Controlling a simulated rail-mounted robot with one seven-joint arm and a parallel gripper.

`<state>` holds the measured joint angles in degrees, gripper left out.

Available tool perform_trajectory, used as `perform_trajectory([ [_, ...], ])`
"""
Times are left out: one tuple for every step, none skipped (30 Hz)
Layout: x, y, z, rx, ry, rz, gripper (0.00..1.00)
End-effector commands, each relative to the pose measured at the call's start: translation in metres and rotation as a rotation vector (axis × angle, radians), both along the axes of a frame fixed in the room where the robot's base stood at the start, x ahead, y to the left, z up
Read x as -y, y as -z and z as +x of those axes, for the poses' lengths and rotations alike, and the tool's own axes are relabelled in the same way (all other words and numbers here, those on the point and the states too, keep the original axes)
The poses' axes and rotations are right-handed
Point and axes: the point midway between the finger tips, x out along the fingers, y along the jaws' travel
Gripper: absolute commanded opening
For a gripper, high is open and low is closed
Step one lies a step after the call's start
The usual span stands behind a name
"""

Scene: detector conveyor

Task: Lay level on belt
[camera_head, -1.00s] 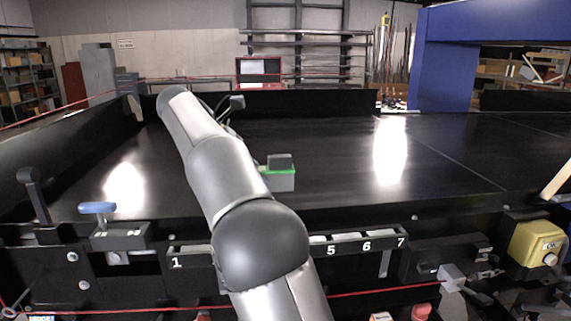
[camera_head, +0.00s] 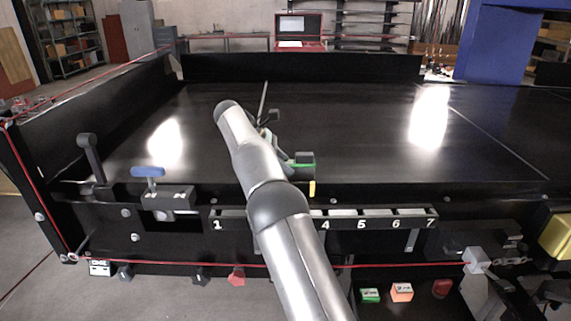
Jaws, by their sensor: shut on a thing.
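The black belt (camera_head: 350,130) is a wide, glossy, flat surface behind the front rail. My arm reaches out over its near part from the bottom of the view. My gripper (camera_head: 306,176), dark with a green strip, shows just right of the arm, near the belt's front edge. A small upright yellow piece (camera_head: 312,188) shows below it, and my gripper is shut on it. The fingers and most of the piece are hidden or too small to make out. I cannot tell whether the piece touches anything.
A front rail carries a numbered slot rack (camera_head: 380,218), partly behind my arm. A blue-handled lever (camera_head: 148,172) and a black lever (camera_head: 90,155) stand at left. A red cord (camera_head: 400,264) runs along the front. Black walls bound the belt's left and back. The belt right of my gripper is clear.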

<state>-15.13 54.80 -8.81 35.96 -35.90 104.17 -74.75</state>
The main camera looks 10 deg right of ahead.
Motion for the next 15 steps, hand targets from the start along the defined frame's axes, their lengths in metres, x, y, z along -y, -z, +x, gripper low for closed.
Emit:
perform_trajectory([
  [-0.0002,0.0019,-0.0005,0.001,-0.001,0.0,0.01],
  [-0.0001,0.0031,-0.0005,0.001,-0.001,0.0,0.01],
  [-0.0002,0.0036,-0.0005,0.001,0.0,0.0,0.01],
  [-0.0002,0.0036,-0.0005,0.002,0.0,0.001,0.01],
  [-0.0001,0.0035,-0.0004,0.002,0.0,0.001,0.01],
  [-0.0001,0.0035,-0.0004,0.002,0.0,0.001,0.01],
  [-0.0001,0.0035,-0.0004,0.002,0.0,0.001,0.01],
  [-0.0001,0.0035,-0.0004,0.002,0.0,0.001,0.01],
  [-0.0002,0.0037,-0.0005,0.002,0.0,0.001,0.01],
  [-0.0002,0.0043,-0.0005,0.001,0.0,0.0,0.01],
  [-0.0002,0.0052,-0.0005,0.001,0.0,0.0,0.01],
  [-0.0002,0.0063,-0.0005,0.001,0.0,0.0,0.01],
  [-0.0003,0.0073,-0.0005,0.001,0.001,0.001,0.34],
  [-0.0003,0.007,-0.0004,0.002,0.0,0.001,0.42],
  [-0.0003,0.007,-0.0004,0.002,0.0,0.001,0.52],
])
